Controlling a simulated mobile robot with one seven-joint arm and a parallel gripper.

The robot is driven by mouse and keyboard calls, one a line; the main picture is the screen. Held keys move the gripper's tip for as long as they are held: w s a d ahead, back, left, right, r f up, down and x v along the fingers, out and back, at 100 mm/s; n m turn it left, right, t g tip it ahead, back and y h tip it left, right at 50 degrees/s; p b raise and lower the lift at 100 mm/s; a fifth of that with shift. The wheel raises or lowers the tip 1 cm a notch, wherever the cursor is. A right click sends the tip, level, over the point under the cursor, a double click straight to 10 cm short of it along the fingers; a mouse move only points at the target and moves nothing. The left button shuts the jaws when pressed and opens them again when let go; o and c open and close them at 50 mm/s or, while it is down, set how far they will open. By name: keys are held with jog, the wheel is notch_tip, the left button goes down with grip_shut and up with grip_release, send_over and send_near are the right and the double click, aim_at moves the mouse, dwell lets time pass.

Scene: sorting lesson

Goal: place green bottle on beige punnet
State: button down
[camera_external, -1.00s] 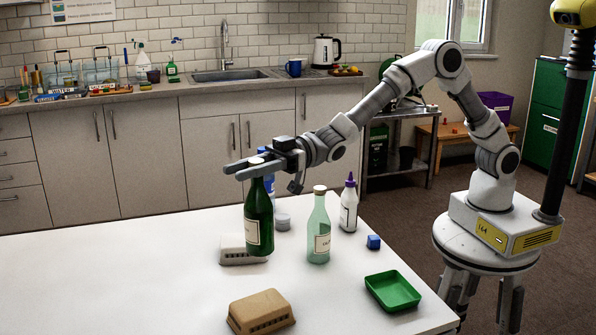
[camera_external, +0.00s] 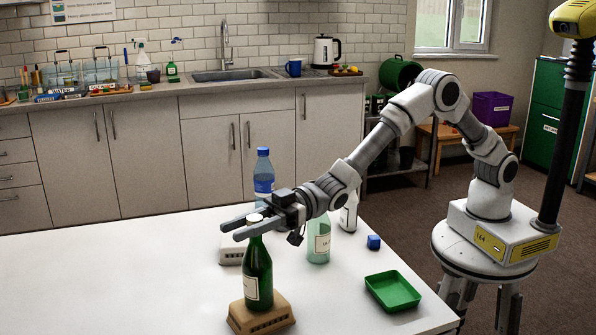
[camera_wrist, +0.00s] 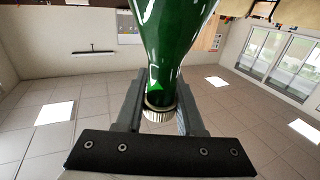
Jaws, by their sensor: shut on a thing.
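The dark green bottle (camera_external: 258,274) with a pale label is upright in the external view. My gripper (camera_external: 247,226) is shut on its neck, just below the white cap. In the wrist view the green bottle (camera_wrist: 172,45) shows large between the two fingers of my gripper (camera_wrist: 158,112). The beige punnet (camera_external: 271,317) lies upside down on the white table near the front. The bottle's base appears at the punnet's top; whether it touches or hovers just above, I cannot tell.
A pale green bottle (camera_external: 319,245), a white bottle (camera_external: 348,217) and a blue-capped bottle (camera_external: 263,178) stand behind my gripper. A grey-white punnet (camera_external: 231,250) is behind the green bottle. The table's left side is clear.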

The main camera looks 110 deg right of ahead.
jog(key=shift+f, duration=0.2)
jog(key=c, duration=0.5)
grip_release()
jog(key=shift+r, duration=0.15)
